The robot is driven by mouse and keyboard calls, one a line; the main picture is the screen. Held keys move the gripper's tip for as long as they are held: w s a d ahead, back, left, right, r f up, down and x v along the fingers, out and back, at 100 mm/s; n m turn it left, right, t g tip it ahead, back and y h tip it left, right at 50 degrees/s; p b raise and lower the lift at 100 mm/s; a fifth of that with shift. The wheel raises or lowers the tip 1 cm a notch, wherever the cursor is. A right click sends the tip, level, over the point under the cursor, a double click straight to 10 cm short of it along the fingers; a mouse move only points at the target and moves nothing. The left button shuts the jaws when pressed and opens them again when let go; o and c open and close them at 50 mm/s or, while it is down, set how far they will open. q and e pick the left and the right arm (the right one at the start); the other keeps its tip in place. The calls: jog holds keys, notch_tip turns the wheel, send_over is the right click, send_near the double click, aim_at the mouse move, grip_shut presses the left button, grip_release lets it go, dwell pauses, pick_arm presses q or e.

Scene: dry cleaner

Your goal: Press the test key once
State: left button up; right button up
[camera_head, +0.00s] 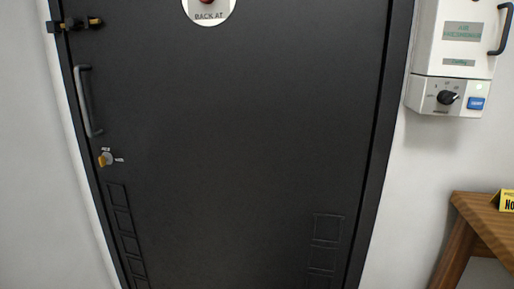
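A white wall box (455,40) with a dark handle (503,30) hangs at the upper right, beside the door. On its lower control panel (424,95) are a black rotary knob (446,97), a blue key (476,103) and a small pale green light (479,86). The blue key may be the test key; its lettering is too small to read. Neither of my grippers shows in the head view.
A closed black door (235,120) fills the middle, with a bar handle (88,101), a bolt (75,24) and a yellow lock turn (104,160) at its left edge. A wooden table (480,222) with a yellow sign (505,201) stands at lower right.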

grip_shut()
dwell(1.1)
